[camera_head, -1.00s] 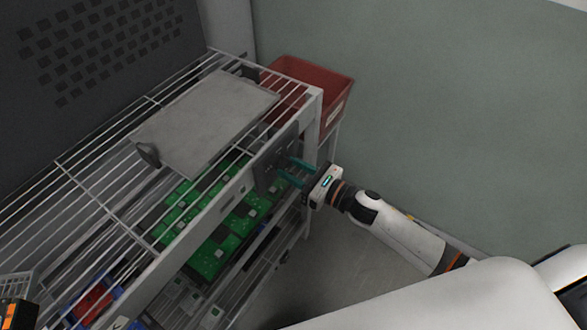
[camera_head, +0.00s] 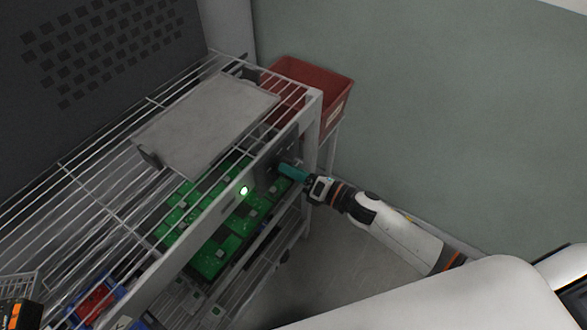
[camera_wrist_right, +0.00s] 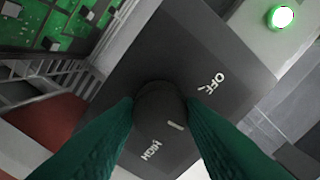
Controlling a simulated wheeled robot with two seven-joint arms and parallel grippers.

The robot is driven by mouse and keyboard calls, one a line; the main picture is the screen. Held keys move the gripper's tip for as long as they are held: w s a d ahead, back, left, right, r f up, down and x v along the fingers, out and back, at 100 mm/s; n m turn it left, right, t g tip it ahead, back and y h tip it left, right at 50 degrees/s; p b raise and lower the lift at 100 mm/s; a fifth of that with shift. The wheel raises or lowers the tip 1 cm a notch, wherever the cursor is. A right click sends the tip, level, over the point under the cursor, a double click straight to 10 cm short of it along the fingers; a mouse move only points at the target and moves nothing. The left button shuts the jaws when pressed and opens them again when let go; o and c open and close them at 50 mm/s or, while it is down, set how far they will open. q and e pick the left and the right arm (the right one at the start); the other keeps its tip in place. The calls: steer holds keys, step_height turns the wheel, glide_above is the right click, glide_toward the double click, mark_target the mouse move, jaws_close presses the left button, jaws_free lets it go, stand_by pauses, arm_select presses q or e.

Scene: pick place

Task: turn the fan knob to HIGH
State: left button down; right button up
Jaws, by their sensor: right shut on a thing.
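The fan knob (camera_wrist_right: 160,103) is a dark round knob on a dark grey panel (camera_wrist_right: 196,50), with the words OFF (camera_wrist_right: 213,81) and HIGH (camera_wrist_right: 151,150) printed near it in the right wrist view. A short white mark on the knob lies between the two words. My right gripper (camera_head: 287,171) is shut on the knob, one teal finger on each side; the fingers hide part of the panel. In the head view the knob is hidden behind the fingers. A green light (camera_head: 244,190) glows on the rack's front rail. My left gripper is not in view.
The panel sits at the end of a white wire rack (camera_head: 150,250) holding green circuit boards (camera_head: 210,255) below a grey tray (camera_head: 205,115). A red bin (camera_head: 335,90) stands behind the rack's end. Bare floor lies under my right arm.

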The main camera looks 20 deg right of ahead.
steer(key=shift+m+p, duration=1.8)
steer(key=shift+m, duration=5.1)
steer(key=o, duration=1)
steer(key=b+v, duration=0.2)
steer(key=v, duration=1)
